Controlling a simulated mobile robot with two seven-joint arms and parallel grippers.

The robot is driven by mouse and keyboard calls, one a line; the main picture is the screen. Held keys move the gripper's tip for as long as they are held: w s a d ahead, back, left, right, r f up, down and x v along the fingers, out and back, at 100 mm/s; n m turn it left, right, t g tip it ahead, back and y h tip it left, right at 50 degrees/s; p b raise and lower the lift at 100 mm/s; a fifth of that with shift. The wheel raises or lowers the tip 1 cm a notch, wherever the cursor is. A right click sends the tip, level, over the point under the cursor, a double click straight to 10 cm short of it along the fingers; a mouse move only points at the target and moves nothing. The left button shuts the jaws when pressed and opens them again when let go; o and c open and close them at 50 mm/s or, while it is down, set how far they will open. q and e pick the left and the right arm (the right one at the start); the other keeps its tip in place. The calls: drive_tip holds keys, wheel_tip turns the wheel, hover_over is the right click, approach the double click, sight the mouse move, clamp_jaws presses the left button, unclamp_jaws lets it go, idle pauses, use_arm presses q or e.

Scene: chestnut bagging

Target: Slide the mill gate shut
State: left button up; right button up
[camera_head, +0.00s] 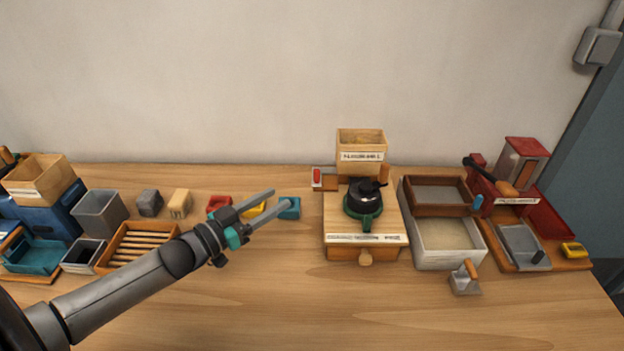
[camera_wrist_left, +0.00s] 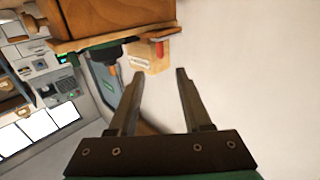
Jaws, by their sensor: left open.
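The mill (camera_head: 365,225) stands in the middle of the table as a light wooden box with a black and green crank top (camera_head: 364,203). A labelled wooden hopper (camera_head: 361,140) rises behind it. An orange tab (camera_head: 384,173) shows at the hopper's lower right, perhaps the gate; I cannot tell how far in it sits. My left gripper (camera_head: 281,198) is open and empty, left of the mill and apart from it. In the left wrist view its jaws (camera_wrist_left: 160,73) point toward the pale hopper (camera_wrist_left: 150,55) and an orange-red piece (camera_wrist_left: 159,48). My right gripper is not in view.
A red switch (camera_head: 317,177) is left of the hopper. Trays (camera_head: 447,263) and a red machine (camera_head: 523,160) stand at right. Bins (camera_head: 100,213) and a slatted rack crowd the left.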

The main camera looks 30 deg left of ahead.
use_arm(q)
drive_tip(key=b, duration=0.2)
approach(325, 171)
drive_tip(key=w+d+r, duration=0.2)
drive_tip(key=w, duration=0.1)
drive_tip(key=shift+w+d+r, duration=0.1)
drive_tip(key=shift+w+d, duration=0.1)
drive_tip(key=shift+d, duration=0.15)
clamp_jaws()
idle(0.4)
idle(1.0)
